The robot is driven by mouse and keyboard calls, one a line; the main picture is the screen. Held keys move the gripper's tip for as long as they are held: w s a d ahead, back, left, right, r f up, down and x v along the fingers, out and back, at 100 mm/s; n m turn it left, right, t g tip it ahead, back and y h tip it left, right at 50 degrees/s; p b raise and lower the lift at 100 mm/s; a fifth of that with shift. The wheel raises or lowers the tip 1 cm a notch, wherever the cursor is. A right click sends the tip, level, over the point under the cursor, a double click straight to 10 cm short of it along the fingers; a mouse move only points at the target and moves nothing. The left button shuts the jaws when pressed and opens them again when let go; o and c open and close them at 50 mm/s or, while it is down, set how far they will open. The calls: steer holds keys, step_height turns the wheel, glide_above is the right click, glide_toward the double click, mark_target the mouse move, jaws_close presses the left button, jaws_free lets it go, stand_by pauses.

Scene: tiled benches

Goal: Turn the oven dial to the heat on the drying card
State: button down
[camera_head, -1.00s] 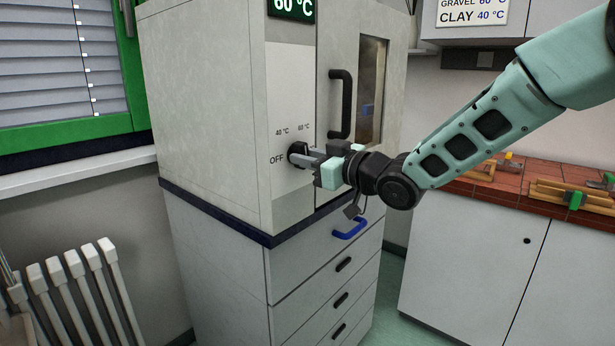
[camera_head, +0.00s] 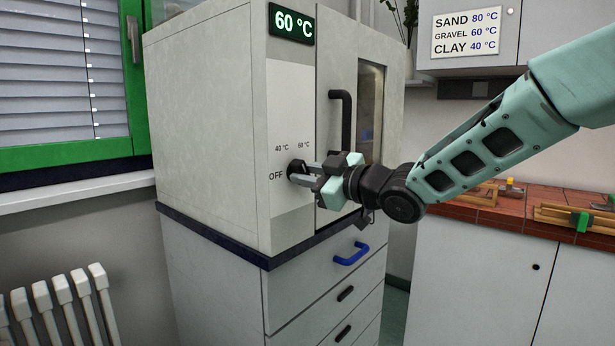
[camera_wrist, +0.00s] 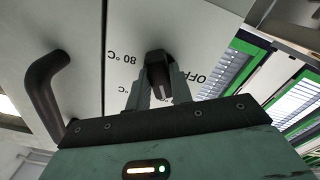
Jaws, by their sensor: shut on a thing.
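The drying oven (camera_head: 205,130) is a pale grey box on a drawer cabinet. Its green display (camera_head: 292,24) reads 60 °C. The black dial (camera_head: 296,168) is on the front panel, with OFF, 40 °C and 60 °C marks in the head view. An 80 °C mark shows in the wrist view. My gripper (camera_head: 312,174) is shut on the dial, its fingers on either side of the knob (camera_wrist: 160,68) in the wrist view. The drying card (camera_head: 466,33) on the wall cupboard lists SAND 80 °C, GRAVEL 60 °C, CLAY 40 °C.
The oven door's black handle (camera_head: 341,120) stands out just above and right of my gripper. A blue drawer handle (camera_head: 352,254) is below. A red-tiled bench (camera_head: 480,214) with wooden items is at right, and a radiator (camera_head: 60,310) at lower left.

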steer(key=c, duration=1.2)
jaws_free()
steer(key=shift+c, duration=0.2)
steer(key=v, duration=1.7)
steer(key=shift+s+d+b, duration=0.2)
steer(key=shift+b, duration=0.25)
steer(key=shift+a, duration=0.1)
